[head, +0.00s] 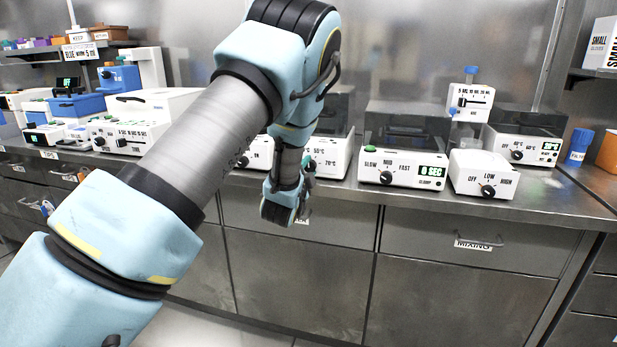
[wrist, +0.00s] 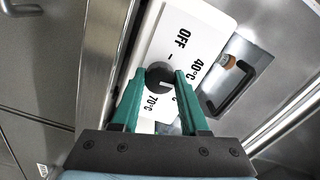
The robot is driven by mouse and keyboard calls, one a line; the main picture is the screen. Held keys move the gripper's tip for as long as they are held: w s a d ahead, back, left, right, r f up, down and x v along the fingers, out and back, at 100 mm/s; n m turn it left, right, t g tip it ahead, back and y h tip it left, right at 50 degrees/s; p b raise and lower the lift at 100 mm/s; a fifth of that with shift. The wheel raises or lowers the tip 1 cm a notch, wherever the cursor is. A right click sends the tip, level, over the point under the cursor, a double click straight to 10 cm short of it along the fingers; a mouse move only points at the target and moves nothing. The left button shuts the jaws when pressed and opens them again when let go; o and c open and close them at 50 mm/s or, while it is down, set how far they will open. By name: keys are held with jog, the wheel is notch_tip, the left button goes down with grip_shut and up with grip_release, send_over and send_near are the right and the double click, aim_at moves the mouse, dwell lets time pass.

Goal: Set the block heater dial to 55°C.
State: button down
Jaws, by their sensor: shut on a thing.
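The block heater (head: 330,164) is a white box on the bench, partly hidden behind my arm in the head view. In the wrist view its white front panel (wrist: 205,22) shows OFF, 40°C and 70°C; a label between the last two is mostly hidden by the right finger. Its round black dial (wrist: 157,73) has a pale pointer mark turned toward that partly hidden label, though the exact reading cannot be told. My gripper (wrist: 159,78) has its green fingers on both sides of the dial, shut on it. In the head view my arm hides the dial.
Another heater-like device (head: 526,146) stands farther right. The steel bench's front edge and drawers (head: 300,244) lie below my gripper.

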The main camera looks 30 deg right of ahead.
jog(key=m+b, duration=0.2)
jog(key=m, duration=0.2)
jog(key=shift+f, duration=0.1)
jog(key=shift+m+b, duration=0.4)
jog(key=shift+m, duration=0.9)
jog(key=shift+c, duration=2.1)
grip_release()
jog(key=b+v, duration=0.1)
jog(key=v, duration=0.9)
jog(key=shift+s+a, duration=0.25)
jog(key=shift+s, duration=0.1)
jog(key=shift+w, duration=0.1)
